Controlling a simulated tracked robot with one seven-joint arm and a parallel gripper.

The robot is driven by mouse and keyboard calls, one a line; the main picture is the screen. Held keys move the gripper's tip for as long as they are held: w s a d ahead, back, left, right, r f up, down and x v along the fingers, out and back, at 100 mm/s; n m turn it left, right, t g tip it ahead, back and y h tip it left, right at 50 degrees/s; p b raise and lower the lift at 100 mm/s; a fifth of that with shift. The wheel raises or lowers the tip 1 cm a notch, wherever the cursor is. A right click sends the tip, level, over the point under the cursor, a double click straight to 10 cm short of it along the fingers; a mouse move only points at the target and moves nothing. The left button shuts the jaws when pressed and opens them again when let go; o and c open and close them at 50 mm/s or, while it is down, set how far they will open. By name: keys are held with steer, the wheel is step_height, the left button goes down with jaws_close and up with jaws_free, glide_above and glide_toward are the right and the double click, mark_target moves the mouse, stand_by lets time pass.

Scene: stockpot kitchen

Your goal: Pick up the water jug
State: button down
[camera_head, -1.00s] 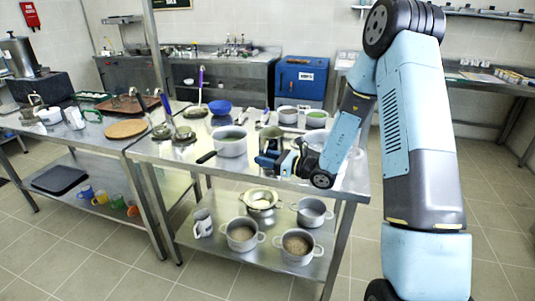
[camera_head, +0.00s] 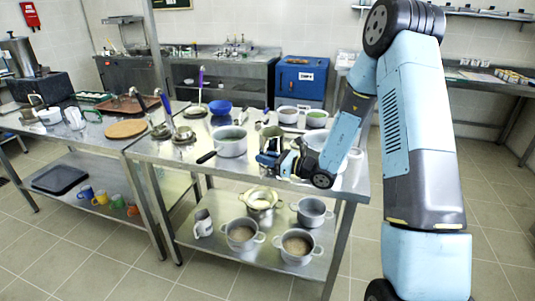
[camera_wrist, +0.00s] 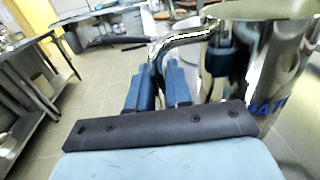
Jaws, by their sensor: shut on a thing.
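The water jug (camera_head: 271,138) is a shiny metal vessel near the front edge of the steel table, upright in the head view. My gripper (camera_head: 267,160) is in front of it and hides its lower part, so I cannot tell whether its base touches the table. In the wrist view the jug (camera_wrist: 272,65) fills the right side, with part of a blue label showing. Its curved metal handle (camera_wrist: 178,42) runs to the left from the body. My gripper's blue fingers (camera_wrist: 190,75) are shut on this handle.
A grey saucepan (camera_head: 230,142) with a dark handle stands just left of the jug. A large pot (camera_head: 315,140) is close on the right, partly behind my arm. More pots stand behind and on the lower shelf (camera_head: 212,255). A blue bowl (camera_head: 220,107) is farther back.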

mark_target(267, 149)
steer(key=shift+r, duration=0.1)
steer(key=shift+r, duration=0.5)
step_height(267, 149, up, 2)
steer(key=shift+d+r, duration=0.1)
steer(key=shift+r, duration=0.05)
steer(key=s+d+r, duration=0.6)
steer(key=s+r, duration=0.3)
steer(key=s, duration=0.3)
steer(key=shift+d+r, duration=0.25)
steer(key=shift+d, duration=0.15)
steer(key=shift+s+a, duration=0.1)
steer(key=shift+s, duration=0.05)
